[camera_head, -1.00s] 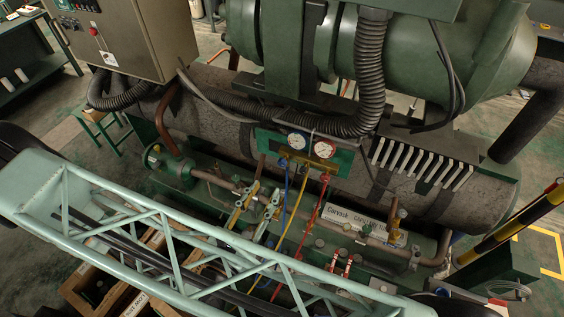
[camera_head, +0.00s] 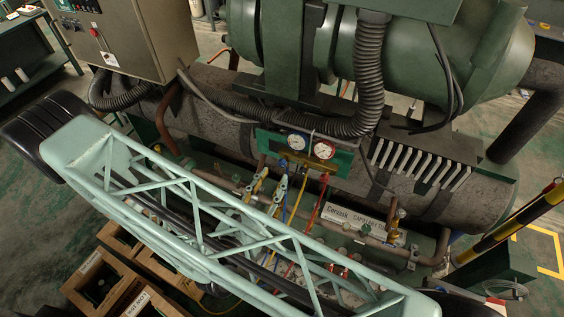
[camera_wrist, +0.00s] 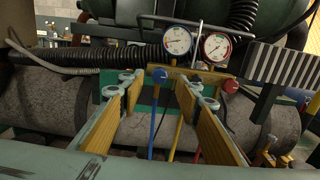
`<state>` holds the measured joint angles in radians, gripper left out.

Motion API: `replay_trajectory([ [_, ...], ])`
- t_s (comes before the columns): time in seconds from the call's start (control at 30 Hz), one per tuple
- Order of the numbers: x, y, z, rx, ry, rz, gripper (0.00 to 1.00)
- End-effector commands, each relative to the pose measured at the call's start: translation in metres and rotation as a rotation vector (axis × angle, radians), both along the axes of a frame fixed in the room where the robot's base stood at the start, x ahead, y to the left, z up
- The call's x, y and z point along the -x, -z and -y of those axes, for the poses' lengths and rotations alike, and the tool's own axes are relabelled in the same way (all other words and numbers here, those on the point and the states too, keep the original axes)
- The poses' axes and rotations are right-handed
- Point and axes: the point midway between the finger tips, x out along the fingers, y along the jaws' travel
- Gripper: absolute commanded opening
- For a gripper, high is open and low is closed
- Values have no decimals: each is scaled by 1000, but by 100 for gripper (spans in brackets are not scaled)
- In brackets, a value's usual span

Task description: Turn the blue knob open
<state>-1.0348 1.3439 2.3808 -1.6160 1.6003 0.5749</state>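The blue knob (camera_wrist: 159,75) is on the left of a gauge manifold (camera_wrist: 190,70), below the left gauge. It also shows small in the head view (camera_head: 284,163), just beyond my fingertips. My gripper (camera_wrist: 160,84) is open, with yellow-padded fingers. In the wrist view the knob appears between the two fingertips, and no contact shows. In the head view my gripper (camera_head: 270,181) points at the manifold from the front. The red knob (camera_wrist: 231,86) is to the right, outside the right finger.
Two gauges (camera_head: 310,147) sit above the knobs. Blue, yellow and red hoses (camera_head: 313,213) hang below the manifold close to my fingers. A pipe with valves (camera_head: 366,237) runs along the front right. Wooden crates (camera_head: 104,275) stand on the floor at lower left.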

Motion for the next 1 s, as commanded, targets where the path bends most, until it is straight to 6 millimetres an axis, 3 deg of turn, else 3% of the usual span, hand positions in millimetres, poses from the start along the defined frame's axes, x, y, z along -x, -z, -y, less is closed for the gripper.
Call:
replay_trajectory([
  [1.0, -60, -1, 32, 0, 1, 0, 31],
])
